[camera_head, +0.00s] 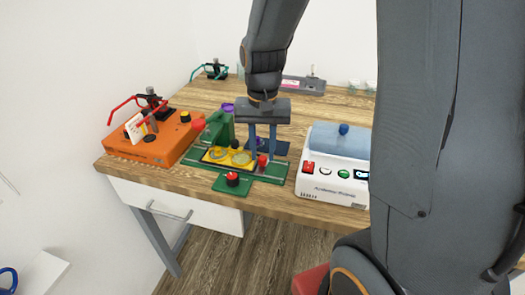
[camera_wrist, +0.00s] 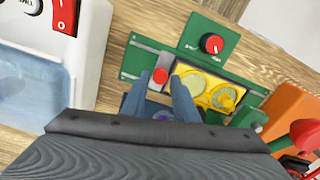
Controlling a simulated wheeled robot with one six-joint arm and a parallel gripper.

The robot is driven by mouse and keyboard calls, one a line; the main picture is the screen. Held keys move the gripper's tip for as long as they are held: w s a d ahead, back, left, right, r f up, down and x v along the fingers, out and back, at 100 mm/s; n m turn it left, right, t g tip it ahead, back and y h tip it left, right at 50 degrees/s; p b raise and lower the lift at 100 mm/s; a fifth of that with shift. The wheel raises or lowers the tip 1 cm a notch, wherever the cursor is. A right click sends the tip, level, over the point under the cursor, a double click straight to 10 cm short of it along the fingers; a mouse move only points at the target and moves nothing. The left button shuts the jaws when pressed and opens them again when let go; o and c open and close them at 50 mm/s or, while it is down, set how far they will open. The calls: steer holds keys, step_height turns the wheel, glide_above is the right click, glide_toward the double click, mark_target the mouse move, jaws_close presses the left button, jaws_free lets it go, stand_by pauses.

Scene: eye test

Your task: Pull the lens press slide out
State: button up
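The lens press is a green base (camera_head: 270,180) with a yellow slide (camera_head: 216,155) carrying two round lens seats; it also shows in the wrist view as a green base (camera_wrist: 135,65) and yellow slide (camera_wrist: 203,82). A red knob (camera_head: 262,162) stands at the slide's right end; in the wrist view the red knob (camera_wrist: 160,75) is at the slide's left end. My gripper (camera_head: 262,152) points down over this end. In the wrist view my gripper (camera_wrist: 160,82) has its fingers apart, with the knob showing between the tips. I cannot tell whether they touch it.
A green box with a red dial (camera_head: 232,180) sits in front of the press. A white machine with a blue lid (camera_head: 338,140) stands close on the right. An orange device (camera_head: 152,143) with red-handled levers stands left. A grey tray (camera_head: 303,85) lies at the back.

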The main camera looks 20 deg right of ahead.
steer(key=shift+f, duration=0.5)
